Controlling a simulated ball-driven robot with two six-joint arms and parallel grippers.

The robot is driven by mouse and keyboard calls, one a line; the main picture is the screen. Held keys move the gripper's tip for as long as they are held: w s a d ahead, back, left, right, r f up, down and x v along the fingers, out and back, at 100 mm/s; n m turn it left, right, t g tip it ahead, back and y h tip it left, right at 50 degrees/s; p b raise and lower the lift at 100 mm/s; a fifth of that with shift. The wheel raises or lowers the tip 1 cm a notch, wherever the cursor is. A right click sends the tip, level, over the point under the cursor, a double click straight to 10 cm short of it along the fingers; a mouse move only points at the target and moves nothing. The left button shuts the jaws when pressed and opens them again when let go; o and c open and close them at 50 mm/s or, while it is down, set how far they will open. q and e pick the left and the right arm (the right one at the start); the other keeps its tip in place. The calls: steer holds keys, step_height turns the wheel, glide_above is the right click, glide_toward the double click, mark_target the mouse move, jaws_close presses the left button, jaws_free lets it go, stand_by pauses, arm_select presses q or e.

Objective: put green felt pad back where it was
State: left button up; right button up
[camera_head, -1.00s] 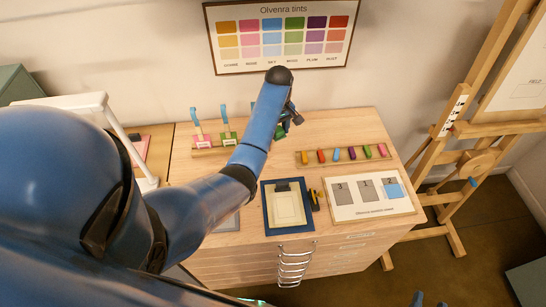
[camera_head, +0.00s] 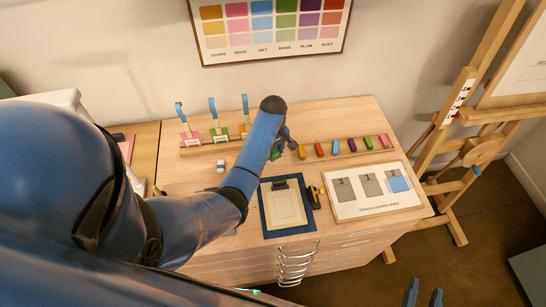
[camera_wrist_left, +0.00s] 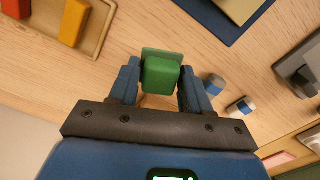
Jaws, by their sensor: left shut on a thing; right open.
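The green felt pad shows in the left wrist view as a green block (camera_wrist_left: 161,76) with a paler green part behind it. My left gripper (camera_wrist_left: 158,88) is shut on it, one blue finger on each side. In the head view the green pad (camera_head: 276,154) is a small patch under my left gripper (camera_head: 283,149), largely hidden by the arm. It is over the table between the rack of brushes and the row of coloured sticks. Whether it touches the table I cannot tell. My right gripper (camera_head: 424,294) is open and empty at the bottom edge, in front of the table.
A wooden tray of coloured sticks (camera_head: 352,145) lies to the right. A blue-edged board (camera_head: 267,222) and a white card with numbered grey squares (camera_head: 350,208) lie in front. A rack with blue-handled tools (camera_head: 190,147) stands at the back left. A small white-and-blue block (camera_head: 221,166) lies nearby.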

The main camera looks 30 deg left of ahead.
mark_target(273, 156)
arm_select(q)
steer(key=f+b, duration=0.1)
steer(key=f, duration=0.1)
steer(key=f+b, duration=0.1)
steer(key=f, duration=0.1)
steer(key=shift+w+a+b, duration=0.15)
steer(key=shift+a+b, duration=0.05)
steer(key=shift+b, duration=0.1)
steer(key=shift+r, duration=0.15)
arm_select(e)
steer(key=f, duration=0.1)
steer(key=a+f, duration=0.1)
steer(key=f, duration=0.1)
steer(key=shift+w+a, duration=0.15)
steer(key=shift+w, duration=0.1)
arm_select(q)
steer(key=shift+d, duration=0.15)
steer(key=o, duration=0.9)
steer(key=shift+f, duration=0.2)
steer(key=shift+o, duration=0.2)
arm_select(e)
steer(key=shift+f, duration=0.1)
arm_select(q)
steer(key=shift+r, duration=0.1)
